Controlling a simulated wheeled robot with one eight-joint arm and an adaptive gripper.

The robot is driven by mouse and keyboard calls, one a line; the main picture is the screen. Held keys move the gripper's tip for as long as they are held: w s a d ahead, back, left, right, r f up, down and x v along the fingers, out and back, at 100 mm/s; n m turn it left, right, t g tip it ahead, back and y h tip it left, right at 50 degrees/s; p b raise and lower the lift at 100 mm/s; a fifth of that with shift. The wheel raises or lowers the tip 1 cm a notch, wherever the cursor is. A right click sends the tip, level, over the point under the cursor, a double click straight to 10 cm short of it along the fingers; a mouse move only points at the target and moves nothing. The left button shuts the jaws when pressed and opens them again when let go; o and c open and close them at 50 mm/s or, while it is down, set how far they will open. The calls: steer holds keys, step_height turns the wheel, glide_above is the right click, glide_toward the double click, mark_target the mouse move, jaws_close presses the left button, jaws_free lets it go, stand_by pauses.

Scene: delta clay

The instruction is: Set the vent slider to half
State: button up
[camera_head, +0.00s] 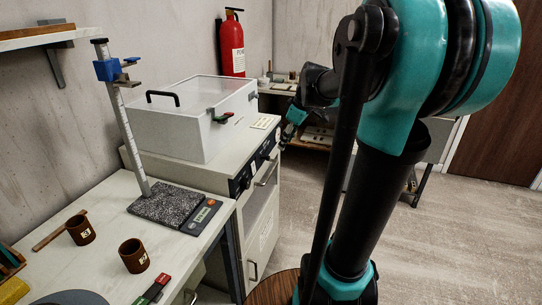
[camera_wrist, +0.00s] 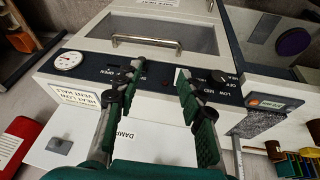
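In the wrist view a dark control panel (camera_wrist: 85,66) runs across a pale cabinet. It bears a slot marked OPEN (camera_wrist: 112,75), partly hidden behind my left finger; I cannot tell the vent slider's handle or its setting. My gripper (camera_wrist: 160,70) has two green-padded fingers standing apart over the panel, with nothing between them. A card (camera_wrist: 85,97) reads about low heat and vent half. In the head view my gripper (camera_head: 290,122) is small and partly hidden, near the cabinet's dark front panel (camera_head: 240,180).
The panel also has a round white gauge (camera_wrist: 68,60) and a knob (camera_wrist: 226,77) near LOW and MID marks. A bar handle (camera_wrist: 146,41) is beyond it. In the head view a white lidded box (camera_head: 190,130) tops the cabinet, and a height gauge (camera_head: 125,125) stands on the left bench.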

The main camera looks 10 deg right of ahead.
steer(key=w+d+r+n, duration=0.1)
steer(key=w+r+n, duration=0.1)
steer(key=w+r, duration=0.2)
glide_toward(269, 158)
steer(key=shift+n+y, duration=0.3)
steer(key=x, duration=0.8)
steer(key=shift+w+d+f, duration=0.15)
steer(key=shift+w+d, duration=0.05)
steer(key=shift+d, duration=0.2)
steer(key=shift+c, duration=0.3)
jaws_close()
